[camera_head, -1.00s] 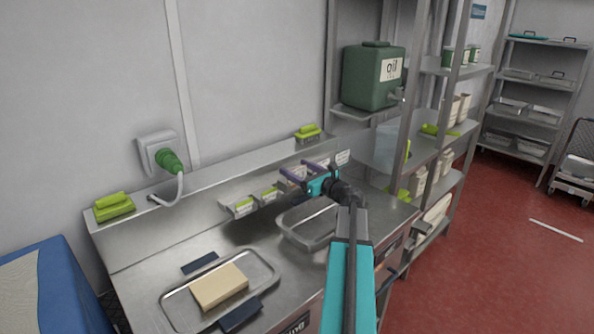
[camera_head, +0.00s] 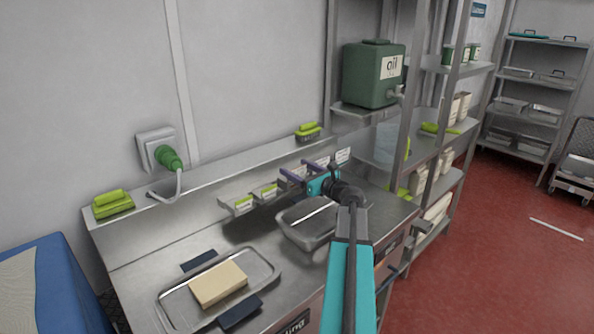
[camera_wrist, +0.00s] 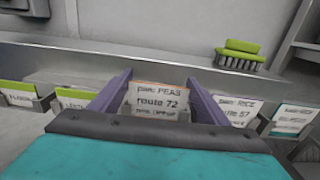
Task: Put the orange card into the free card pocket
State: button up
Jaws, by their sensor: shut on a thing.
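The orange-edged card (camera_wrist: 158,99), reading "PEAS route 72", is upright between the two purple fingers of my gripper (camera_wrist: 158,90) in the wrist view. My gripper (camera_head: 305,172) is shut on it, at the row of card pockets along the back ledge in the head view. Grey pocket edges (camera_wrist: 125,107) show beside the card's lower part, and its bottom is hidden behind my gripper. I cannot tell how deep it sits in the pocket.
Green-edged cards FLOUR (camera_wrist: 18,95) and LENTIL (camera_wrist: 74,99) stand in pockets on the left. A RICE card (camera_wrist: 234,108) and a teal-edged card (camera_wrist: 292,119) stand on the right. A green brush (camera_wrist: 239,54) lies on the ledge above. A metal tray (camera_head: 308,222) lies below.

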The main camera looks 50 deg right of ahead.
jog(key=shift+f, duration=0.15)
jog(key=o, duration=1.1)
jog(key=shift+c, duration=0.2)
jog(key=c, duration=0.3)
jog(key=shift+s, duration=0.15)
jog(key=shift+s+a+b, duration=0.15)
jog(key=shift+s+b, duration=0.35)
jog(key=shift+s, duration=1.15)
jog(key=shift+s+a+b, duration=0.1)
jog(key=shift+s+b, duration=0.4)
jog(key=shift+s, duration=1.2)
